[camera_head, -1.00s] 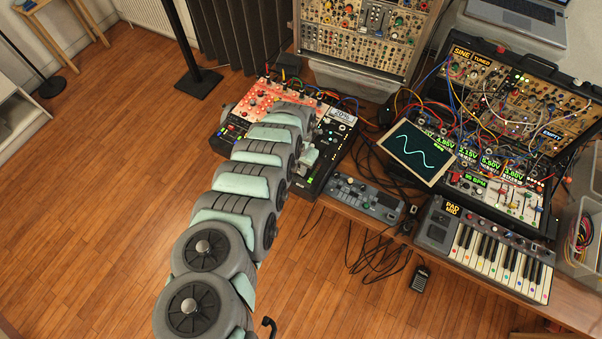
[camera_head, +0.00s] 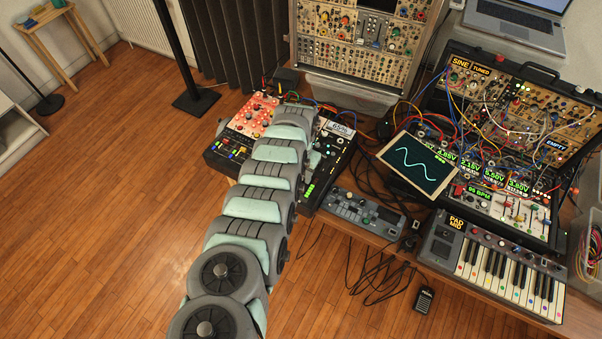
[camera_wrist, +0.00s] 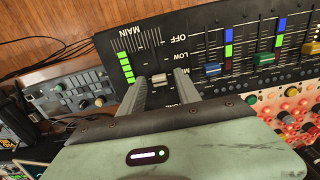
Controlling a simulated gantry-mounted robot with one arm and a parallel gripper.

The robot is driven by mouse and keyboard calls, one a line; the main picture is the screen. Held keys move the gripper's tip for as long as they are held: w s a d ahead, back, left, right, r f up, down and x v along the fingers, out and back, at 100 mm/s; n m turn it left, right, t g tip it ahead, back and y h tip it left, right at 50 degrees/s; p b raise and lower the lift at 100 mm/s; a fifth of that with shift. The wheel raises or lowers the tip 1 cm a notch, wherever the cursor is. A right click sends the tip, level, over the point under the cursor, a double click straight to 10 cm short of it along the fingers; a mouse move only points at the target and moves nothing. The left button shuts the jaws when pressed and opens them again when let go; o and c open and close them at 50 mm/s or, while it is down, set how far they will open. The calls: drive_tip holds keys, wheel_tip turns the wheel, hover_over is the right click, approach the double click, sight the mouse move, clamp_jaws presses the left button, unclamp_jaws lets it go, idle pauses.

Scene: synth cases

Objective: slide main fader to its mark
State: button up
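The main fader's pale cap (camera_wrist: 159,79) sits in its slot beside the MAIN lettering on the black mixer (camera_wrist: 215,20) in the wrist view. OFF, LOW and MID lettering runs along its right side. My gripper (camera_wrist: 160,84) is open, one finger on each side of the cap, with gaps visible between. Whether either finger touches the cap is unclear. The fader's lower travel is hidden behind my gripper. In the head view the mixer (camera_head: 338,141) lies under my arm, which hides the main fader and most of the gripper.
Other faders with blue (camera_wrist: 212,69) and green (camera_wrist: 263,59) caps stand close to the right finger. A small grey controller (camera_head: 362,209) lies right of the mixer. A tilted screen (camera_head: 418,162), patch cables and a pad keyboard (camera_head: 490,268) are farther right.

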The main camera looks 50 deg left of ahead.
wheel_tip(320, 180, up, 4)
drive_tip(key=shift+f+p, duration=0.2)
drive_tip(key=shift+p, duration=0.8)
drive_tip(key=shift+r, duration=0.3)
wheel_tip(320, 180, up, 7)
drive_tip(key=shift+f, duration=0.2)
drive_tip(key=shift+w, duration=0.1)
